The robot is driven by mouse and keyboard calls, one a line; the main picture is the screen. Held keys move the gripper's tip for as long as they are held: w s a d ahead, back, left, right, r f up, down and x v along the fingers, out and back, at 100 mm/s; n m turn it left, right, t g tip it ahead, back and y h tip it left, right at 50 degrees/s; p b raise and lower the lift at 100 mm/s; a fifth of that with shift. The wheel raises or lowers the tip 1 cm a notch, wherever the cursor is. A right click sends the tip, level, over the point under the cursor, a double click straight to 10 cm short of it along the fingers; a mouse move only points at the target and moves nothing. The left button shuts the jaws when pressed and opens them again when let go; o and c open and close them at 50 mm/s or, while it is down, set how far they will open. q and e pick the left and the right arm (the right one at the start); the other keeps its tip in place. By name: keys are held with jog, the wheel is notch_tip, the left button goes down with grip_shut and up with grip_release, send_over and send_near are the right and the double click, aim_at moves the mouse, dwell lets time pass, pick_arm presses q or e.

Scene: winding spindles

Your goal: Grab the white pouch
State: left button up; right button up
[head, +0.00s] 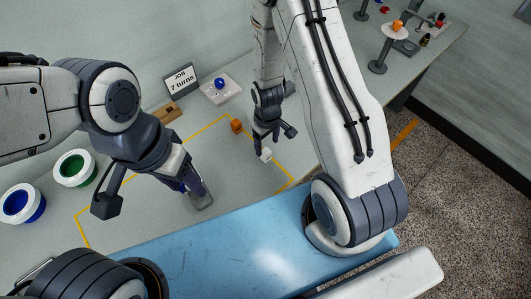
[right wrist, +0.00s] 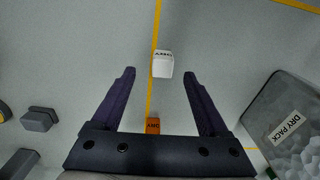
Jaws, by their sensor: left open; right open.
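The white pouch (head: 266,156), a small white block with dark lettering, lies by the yellow line on the grey table. In the right wrist view the white pouch (right wrist: 163,66) sits between and slightly beyond my open fingertips (right wrist: 159,75), with nothing gripped. In the head view my right gripper (head: 273,138) is just above it; contact cannot be told. My left gripper (head: 189,188) is open over a grey translucent container (head: 203,203). In the right wrist view this container (right wrist: 270,105) is labelled DRY PACK.
An orange pouch (head: 236,126) lies on the same line, near my right gripper. A JOB 7 turns sign (head: 180,78), a wooden block (head: 167,113) and a white plate with a blue ball (head: 220,83) stand behind. Green (head: 75,168) and blue (head: 22,204) spools are left.

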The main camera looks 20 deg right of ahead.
aim_at(267, 152)
jog(key=shift+f, duration=0.6)
jog(key=shift+s+a+f+p, duration=0.1)
jog(key=shift+f+p, duration=0.35)
jog(key=shift+f, duration=0.1)
notch_tip(267, 152, down, 3)
jog(key=shift+s+p, duration=0.1)
jog(key=shift+p, duration=0.55)
jog(key=shift+f, duration=0.55)
grip_shut()
jog(key=shift+r, duration=0.15)
